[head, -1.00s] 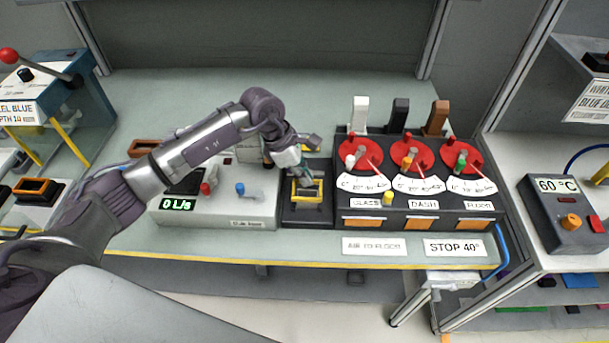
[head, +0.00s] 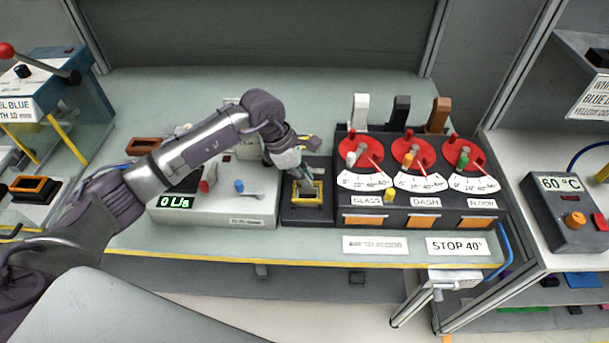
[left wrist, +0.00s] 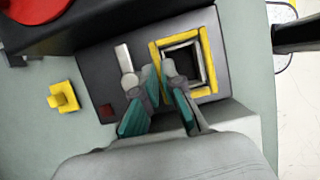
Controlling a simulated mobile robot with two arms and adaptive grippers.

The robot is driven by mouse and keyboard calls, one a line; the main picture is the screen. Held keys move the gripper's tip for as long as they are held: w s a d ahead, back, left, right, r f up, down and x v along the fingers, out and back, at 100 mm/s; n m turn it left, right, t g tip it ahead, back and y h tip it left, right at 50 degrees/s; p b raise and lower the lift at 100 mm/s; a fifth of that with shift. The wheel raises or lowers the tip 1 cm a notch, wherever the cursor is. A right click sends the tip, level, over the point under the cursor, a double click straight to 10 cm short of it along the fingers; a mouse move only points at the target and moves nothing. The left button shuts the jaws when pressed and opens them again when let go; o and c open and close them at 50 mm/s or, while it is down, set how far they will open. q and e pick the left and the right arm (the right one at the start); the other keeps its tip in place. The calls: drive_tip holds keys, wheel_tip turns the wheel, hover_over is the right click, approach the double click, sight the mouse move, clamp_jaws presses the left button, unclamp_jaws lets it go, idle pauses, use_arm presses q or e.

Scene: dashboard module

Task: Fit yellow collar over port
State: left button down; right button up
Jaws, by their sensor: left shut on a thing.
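The yellow collar (left wrist: 206,58) is a square frame. In the left wrist view it surrounds the pale-rimmed, dark square port (left wrist: 183,66) on a black module (left wrist: 225,105). I cannot tell whether it sits fully down. My left gripper (left wrist: 160,68) is shut on the collar's left bar in that view, one finger on each side. In the head view the left gripper (head: 307,183) reaches down over the collar (head: 307,206) and hides part of it and the port. My right gripper is in neither view.
A dial unit (head: 420,205) with three red dials stands just right of the module. A grey box (head: 235,212) with a 0 L/s display is on its left. A small yellow piece (left wrist: 63,96) lies on the bench behind the module.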

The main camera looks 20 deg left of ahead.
use_arm(q)
drive_tip(key=c, duration=1.2)
unclamp_jaws()
drive_tip(key=shift+a+r, duration=0.1)
drive_tip(key=shift+r, duration=0.1)
drive_tip(key=v, duration=1.1)
drive_tip(key=shift+r, duration=0.25)
drive_tip(key=shift+s, duration=0.15)
